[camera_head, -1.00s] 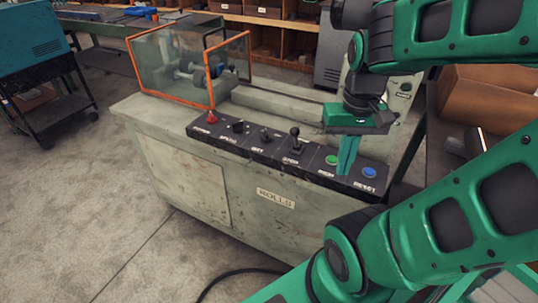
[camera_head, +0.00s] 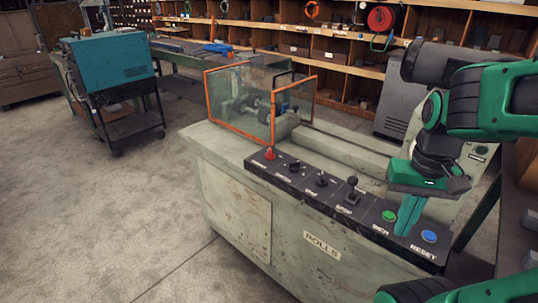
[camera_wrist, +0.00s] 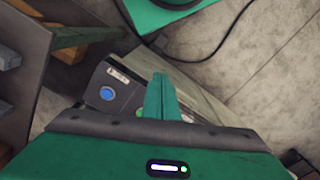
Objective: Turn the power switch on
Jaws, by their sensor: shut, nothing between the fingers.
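A black control panel (camera_head: 335,203) runs along the front top edge of the pale green machine. At its left end is a red control (camera_head: 270,154); its small label looks like POWER, but I cannot read its setting. A black knob (camera_head: 294,166), a small black switch (camera_head: 321,179) and a black lever (camera_head: 352,189) follow to the right. My gripper (camera_head: 407,219) is shut and empty, pointing down over the right end, between the green button (camera_head: 389,215) and the blue button (camera_head: 429,236). The wrist view shows my shut fingers (camera_wrist: 160,98) and the blue button (camera_wrist: 107,93).
A clear guard (camera_head: 238,102) with orange edges stands on the machine's left end, behind the red control. A teal machine (camera_head: 110,62) on a black cart stands far left. Shelves line the back wall. The floor left of the machine is clear.

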